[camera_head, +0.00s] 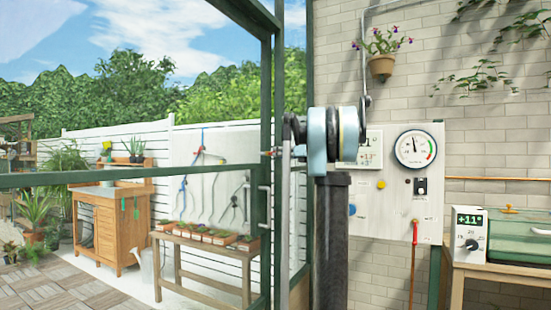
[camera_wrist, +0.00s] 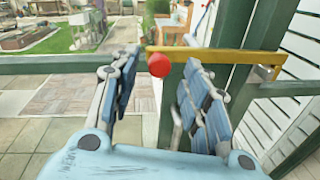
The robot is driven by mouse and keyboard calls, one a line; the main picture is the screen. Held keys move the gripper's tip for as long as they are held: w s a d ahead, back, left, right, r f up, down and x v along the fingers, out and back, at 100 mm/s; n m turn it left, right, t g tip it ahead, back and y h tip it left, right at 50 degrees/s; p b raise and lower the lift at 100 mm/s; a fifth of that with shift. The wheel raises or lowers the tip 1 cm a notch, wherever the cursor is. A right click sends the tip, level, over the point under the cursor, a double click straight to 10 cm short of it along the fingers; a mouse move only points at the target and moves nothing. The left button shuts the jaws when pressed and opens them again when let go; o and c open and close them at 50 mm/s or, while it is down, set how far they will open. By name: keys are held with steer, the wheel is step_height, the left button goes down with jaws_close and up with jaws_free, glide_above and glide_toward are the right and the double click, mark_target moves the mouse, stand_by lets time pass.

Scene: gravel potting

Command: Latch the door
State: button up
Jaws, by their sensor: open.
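The green-framed door (camera_head: 278,80) stands at the middle of the head view, and its rail and upright (camera_wrist: 235,75) show in the wrist view. A yellow latch bar (camera_wrist: 215,54) lies roughly level across the green upright. A red knob (camera_wrist: 158,64) shows at the bar's left end. My gripper (camera_wrist: 161,75) is open, with one blue-padded finger on each side of the red knob. I cannot tell whether either finger touches it. In the head view, my arm covers the gripper's fingers and the latch.
A potting bench (camera_head: 110,225) and a low table (camera_head: 210,262) with pots stand beyond the door. A brick wall at right carries a gauge panel (camera_head: 400,190). A glass-lidded box (camera_head: 520,235) stands at far right. Paving (camera_wrist: 30,130) lies below in the wrist view.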

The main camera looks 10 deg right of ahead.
steer(key=v, duration=0.7)
steer(key=shift+s+d, duration=0.2)
steer(key=shift+d, duration=0.05)
steer(key=s+a+f+n+g+h, duration=0.25)
steer(key=s+a+f+n, duration=0.45)
steer(key=s+f, duration=0.5)
steer(key=s+a+f+n+g+h, duration=0.2)
steer(key=s+a+f+n+g, duration=0.2)
steer(key=s+a+f+n, duration=0.55)
steer(key=s+d+f+n+g+h, duration=0.1)
steer(key=s+d+f+n+h, duration=0.1)
steer(key=s+f, duration=0.7)
steer(key=s+d+f+n+g+h, duration=0.1)
steer(key=s+d+f+n+h, duration=0.2)
steer(key=s+f+n, duration=0.3)
steer(key=s+d+f+n+g+h, duration=0.1)
steer(key=s+d+f+n+h, duration=0.2)
steer(key=s+f, duration=0.9)
step_height(320, 180, down, 4)
steer(key=shift+d+r+n, duration=0.15)
steer(key=shift+d+n, duration=0.4)
steer(key=shift+n, duration=0.2)
steer(key=shift+s, duration=0.1)
steer(key=shift+c, duration=1)
